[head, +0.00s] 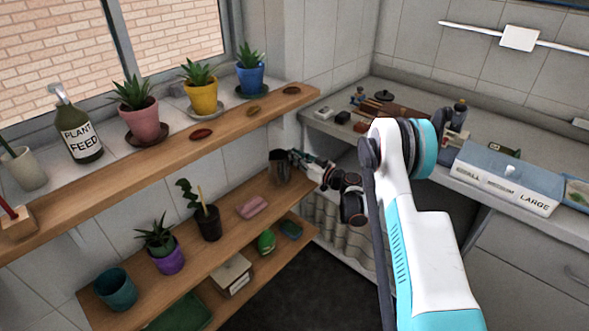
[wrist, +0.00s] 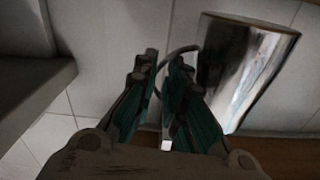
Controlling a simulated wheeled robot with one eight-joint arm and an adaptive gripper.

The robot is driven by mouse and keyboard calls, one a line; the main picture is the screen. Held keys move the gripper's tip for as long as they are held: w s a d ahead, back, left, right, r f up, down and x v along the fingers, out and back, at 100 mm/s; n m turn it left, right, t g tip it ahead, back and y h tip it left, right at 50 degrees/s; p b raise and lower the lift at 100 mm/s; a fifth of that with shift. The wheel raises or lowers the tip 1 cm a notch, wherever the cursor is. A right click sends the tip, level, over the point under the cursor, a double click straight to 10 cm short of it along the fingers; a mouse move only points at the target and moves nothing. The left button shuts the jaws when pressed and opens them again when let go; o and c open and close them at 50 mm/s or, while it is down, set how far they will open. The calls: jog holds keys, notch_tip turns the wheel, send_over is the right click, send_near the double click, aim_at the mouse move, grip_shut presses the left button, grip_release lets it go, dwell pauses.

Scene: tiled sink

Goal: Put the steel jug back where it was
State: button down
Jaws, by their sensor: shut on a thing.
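The steel jug (head: 279,168) is at the far right end of the middle wooden shelf (head: 236,221), close to the tiled wall. My gripper (head: 302,158) comes in from the right at the jug's side. In the wrist view my gripper (wrist: 165,75) has its fingers shut on the jug's thin curved handle, and the shiny body of the jug (wrist: 240,68) is right of the fingers, looking tilted in that picture. I cannot tell whether the jug's base touches the shelf.
The upper shelf (head: 165,155) runs above. A counter (head: 325,122) stands to the right.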

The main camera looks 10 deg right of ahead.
notch_tip(320, 180, down, 4)
jog(key=shift+r+b, duration=0.15)
jog(key=shift+b, duration=0.55)
jog(key=shift+r, duration=0.15)
jog(key=c, duration=1.7)
grip_release()
jog(key=shift+o, duration=0.2)
